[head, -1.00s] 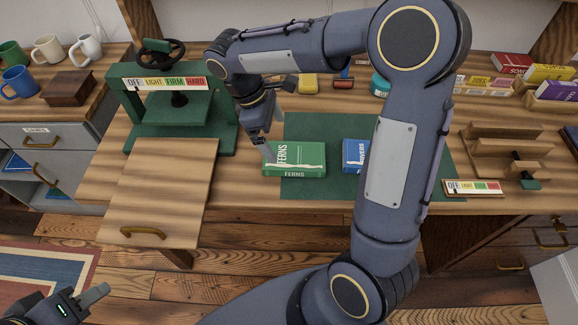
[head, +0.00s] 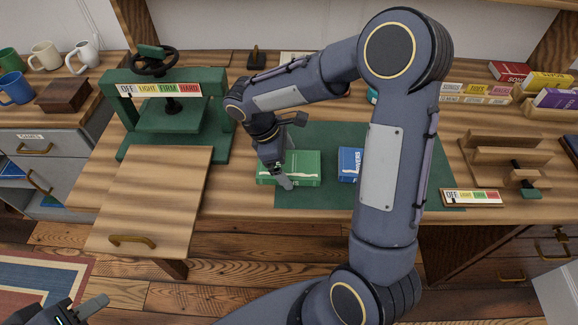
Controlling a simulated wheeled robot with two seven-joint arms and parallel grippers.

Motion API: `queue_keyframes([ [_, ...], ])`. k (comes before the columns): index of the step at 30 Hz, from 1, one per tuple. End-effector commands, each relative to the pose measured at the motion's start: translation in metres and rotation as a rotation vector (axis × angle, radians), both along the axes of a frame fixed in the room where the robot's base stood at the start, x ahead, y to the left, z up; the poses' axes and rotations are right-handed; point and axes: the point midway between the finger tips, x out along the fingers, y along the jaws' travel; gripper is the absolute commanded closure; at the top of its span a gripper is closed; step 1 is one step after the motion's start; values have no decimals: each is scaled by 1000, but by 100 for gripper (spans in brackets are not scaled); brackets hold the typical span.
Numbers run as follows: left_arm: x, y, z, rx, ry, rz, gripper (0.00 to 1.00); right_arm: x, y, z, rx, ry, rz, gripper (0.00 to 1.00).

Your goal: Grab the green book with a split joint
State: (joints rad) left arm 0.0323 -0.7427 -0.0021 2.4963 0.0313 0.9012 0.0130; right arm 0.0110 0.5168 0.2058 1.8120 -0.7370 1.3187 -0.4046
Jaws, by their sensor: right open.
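The green book (head: 306,168) lies flat on the dark green mat (head: 330,198), at its left side. Its split joint is too small to make out. My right gripper (head: 284,180) is open and low over the book's left part, with a finger in front of its cover and front edge. I cannot tell whether it touches the book. A blue book (head: 349,166) lies to the right, partly hidden by my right arm. My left gripper (head: 88,309) is at the bottom left corner, far from the books and partly cut off; its opening is unclear.
A green press (head: 165,115) with a dial strip stands left of the mat. A wooden board (head: 150,200) with a brass handle juts out at the front left. Wooden blocks with a dial strip (head: 472,197) and several books (head: 550,82) stand at the right.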

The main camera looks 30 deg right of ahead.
Motion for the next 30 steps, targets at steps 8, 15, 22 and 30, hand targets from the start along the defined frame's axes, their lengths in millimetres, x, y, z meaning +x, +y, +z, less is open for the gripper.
queue_keyframes([
  [8, 0, 0, 0, 0, 0, 0, 64, 0, 0, 0, 0, 0, 0, 29],
  [15, 0, 0, 0, 0, 0, 0, 64, 0, 0, 1, 0, 0, 0, 43],
  [22, 0, 0, 1, 0, 0, 0, 64, 1, 0, 6, -1, -1, -1, 43],
  [30, 0, 0, 7, 0, 0, 0, 64, -1, 9, 43, 0, -5, 4, 43],
])
